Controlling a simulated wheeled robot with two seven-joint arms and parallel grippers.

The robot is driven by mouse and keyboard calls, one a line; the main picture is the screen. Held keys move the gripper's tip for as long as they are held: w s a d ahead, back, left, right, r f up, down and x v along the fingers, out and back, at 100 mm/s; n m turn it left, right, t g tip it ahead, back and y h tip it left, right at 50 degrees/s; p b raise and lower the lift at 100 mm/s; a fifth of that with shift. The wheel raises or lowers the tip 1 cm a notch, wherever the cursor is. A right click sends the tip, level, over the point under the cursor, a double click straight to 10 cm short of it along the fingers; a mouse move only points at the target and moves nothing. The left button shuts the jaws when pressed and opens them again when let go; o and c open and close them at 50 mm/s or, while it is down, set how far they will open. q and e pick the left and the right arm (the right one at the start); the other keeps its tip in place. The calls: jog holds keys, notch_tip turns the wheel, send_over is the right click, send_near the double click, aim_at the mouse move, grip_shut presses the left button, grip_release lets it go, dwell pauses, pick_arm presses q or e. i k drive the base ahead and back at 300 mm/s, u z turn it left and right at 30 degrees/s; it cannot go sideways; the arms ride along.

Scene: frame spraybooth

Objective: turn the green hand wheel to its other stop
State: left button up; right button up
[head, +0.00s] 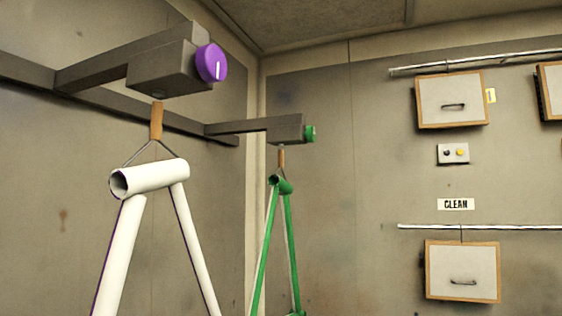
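The green hand wheel (310,133) is a small knob on the right end of a grey block (287,129) at the end of the farther wall arm. I see it nearly edge-on, and no mark on it can be made out. A green frame (290,240) hangs below that block from a wooden-handled hook (281,160). Neither of my grippers is in the head view.
Drawer-like boxes (452,100), a button box (453,153) and a CLEAN sign (456,204) are on the right wall.

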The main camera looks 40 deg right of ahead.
aim_at(310, 135)
jog(key=z, duration=2.2)
jog(key=i, duration=2.3)
jog(key=u, duration=0.85)
